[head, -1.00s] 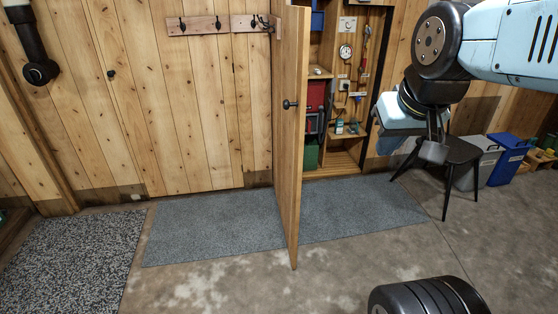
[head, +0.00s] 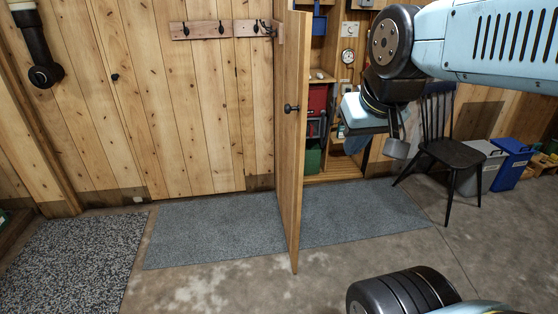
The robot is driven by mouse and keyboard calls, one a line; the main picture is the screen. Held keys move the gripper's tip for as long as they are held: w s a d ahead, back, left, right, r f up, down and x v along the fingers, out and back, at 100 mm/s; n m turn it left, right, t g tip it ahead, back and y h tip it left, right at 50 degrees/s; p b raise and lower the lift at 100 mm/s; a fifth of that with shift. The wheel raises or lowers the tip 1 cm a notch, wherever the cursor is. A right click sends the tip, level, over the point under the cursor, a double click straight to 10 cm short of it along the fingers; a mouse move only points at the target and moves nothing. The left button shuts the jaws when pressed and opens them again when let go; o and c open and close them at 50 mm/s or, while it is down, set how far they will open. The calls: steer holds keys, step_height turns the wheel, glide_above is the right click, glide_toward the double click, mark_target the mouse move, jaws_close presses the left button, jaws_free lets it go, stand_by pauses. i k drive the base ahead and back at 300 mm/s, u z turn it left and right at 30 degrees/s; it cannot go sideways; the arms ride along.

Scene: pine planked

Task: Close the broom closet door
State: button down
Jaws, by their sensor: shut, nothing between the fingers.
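The broom closet door (head: 289,150) is a tall pine panel standing wide open, swung out from the wall and seen nearly edge-on. Its dark round knob (head: 291,108) is on the face turned to the left. The closet (head: 336,172) is open to the right of the door, with shelves and goods inside. My gripper (head: 398,148) is shut and empty, in front of the closet's right side. It is to the right of the door and apart from it. My arm hides part of the closet's right side.
A black chair (head: 452,154) stands right of the closet, with a grey bin and a blue bin (head: 512,160) beyond it. A grey mat (head: 215,230) lies under and around the door. A coat hook rail (head: 222,29) is on the wall at left. The concrete floor in front is clear.

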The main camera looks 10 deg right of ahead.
mark_target(291, 30)
steer(key=i, duration=0.9)
steer(key=z, duration=0.05)
